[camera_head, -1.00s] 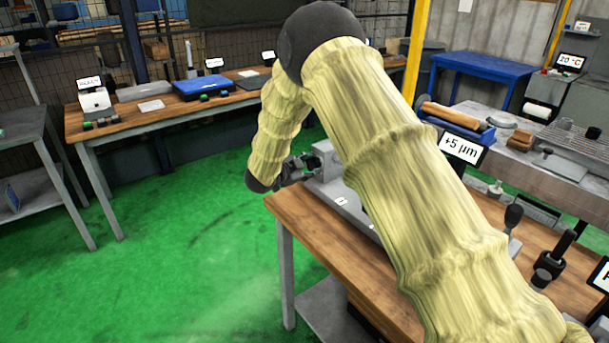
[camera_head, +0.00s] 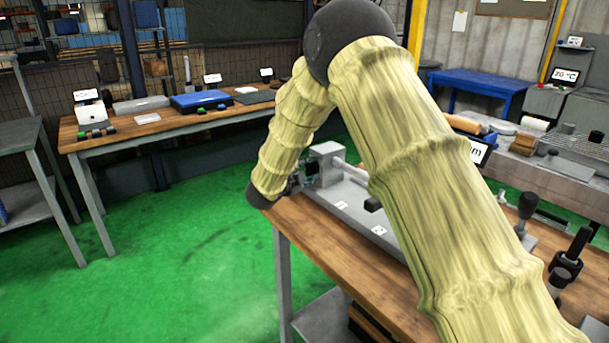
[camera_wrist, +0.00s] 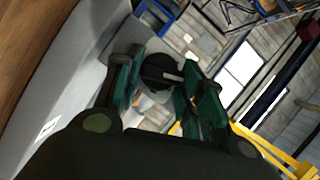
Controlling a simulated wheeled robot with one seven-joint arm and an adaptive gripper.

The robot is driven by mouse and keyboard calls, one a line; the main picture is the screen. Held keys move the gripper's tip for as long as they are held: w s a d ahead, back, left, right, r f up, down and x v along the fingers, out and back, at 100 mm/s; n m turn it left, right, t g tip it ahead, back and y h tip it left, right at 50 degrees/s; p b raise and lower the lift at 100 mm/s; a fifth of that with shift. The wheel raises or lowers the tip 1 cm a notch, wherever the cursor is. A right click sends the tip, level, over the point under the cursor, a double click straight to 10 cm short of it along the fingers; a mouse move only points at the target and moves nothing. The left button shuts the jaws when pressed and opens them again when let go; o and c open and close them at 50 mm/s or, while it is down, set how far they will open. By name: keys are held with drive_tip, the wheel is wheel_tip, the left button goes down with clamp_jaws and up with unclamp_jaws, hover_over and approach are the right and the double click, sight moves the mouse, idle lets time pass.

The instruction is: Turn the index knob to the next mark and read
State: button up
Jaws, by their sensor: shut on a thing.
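The index knob (camera_wrist: 160,74) is a dark round knob with a pale line across its face. It sits between the two fingers of my gripper (camera_wrist: 163,90) in the wrist view, and the fingers are shut on it. In the head view my gripper (camera_head: 298,180) is at the left end of a grey fixture (camera_head: 326,165) on the wooden bench. The knob is hidden there by my arm.
The wooden bench (camera_head: 330,262) also holds a dark-handled tool (camera_head: 527,205) and a black stand (camera_head: 568,262) at right. A second bench (camera_head: 180,121) with a blue case (camera_head: 201,99) stands behind at left. The green floor (camera_head: 200,225) between is clear.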

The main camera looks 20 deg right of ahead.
drive_tip(key=shift+s+d+f, duration=0.1)
drive_tip(key=shift+d+f, duration=0.05)
drive_tip(key=shift+f, duration=0.05)
drive_tip(key=o, duration=1)
drive_tip(key=shift+d, duration=0.1)
drive_tip(key=shift+a+r, duration=0.1)
drive_tip(key=shift+a, duration=0.1)
drive_tip(key=v, duration=1.2)
drive_tip(key=shift+r, duration=0.1)
